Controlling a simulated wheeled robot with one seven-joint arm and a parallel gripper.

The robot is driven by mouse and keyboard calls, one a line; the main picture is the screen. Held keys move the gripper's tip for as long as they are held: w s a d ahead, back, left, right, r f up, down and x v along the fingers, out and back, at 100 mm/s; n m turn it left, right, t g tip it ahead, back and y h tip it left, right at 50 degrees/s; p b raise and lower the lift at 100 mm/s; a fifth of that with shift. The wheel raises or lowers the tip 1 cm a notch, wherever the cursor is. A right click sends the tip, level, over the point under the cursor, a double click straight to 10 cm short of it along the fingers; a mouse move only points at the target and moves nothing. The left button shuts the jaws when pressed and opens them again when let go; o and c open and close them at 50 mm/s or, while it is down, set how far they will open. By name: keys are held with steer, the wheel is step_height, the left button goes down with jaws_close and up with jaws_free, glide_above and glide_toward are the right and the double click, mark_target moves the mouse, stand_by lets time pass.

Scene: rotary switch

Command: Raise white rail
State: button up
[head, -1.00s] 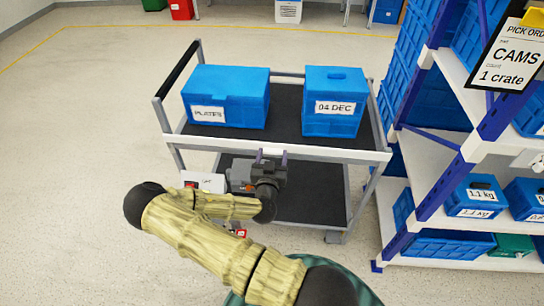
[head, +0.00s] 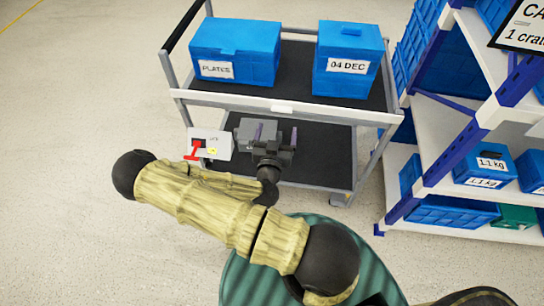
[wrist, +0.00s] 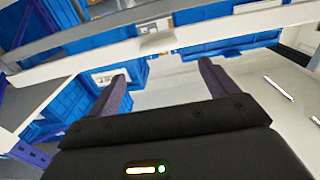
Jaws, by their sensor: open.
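The white rail (head: 335,114) runs along the front of the cart's upper shelf, with a small pale tab (head: 281,108) near its middle. My gripper (head: 276,133) is just below the rail in the head view, its two purplish fingers apart and nothing between them. In the wrist view my open gripper (wrist: 163,72) points at the cart, and a pale bar (wrist: 65,66) crosses beyond the fingertips. The grey wrist body hides part of the lower shelf. I cannot tell the exact gap between fingers and rail.
Blue crates marked PLATES (head: 237,55) and 04 DEC (head: 346,60) sit on the upper shelf. A white box with a red lever (head: 196,150) is at the cart's lower left. A loaded shelf rack (head: 452,125) stands close on the right. The floor at left is clear.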

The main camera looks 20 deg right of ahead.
steer(key=p+v, duration=0.5)
steer(key=v, duration=0.4)
stand_by(0.3)
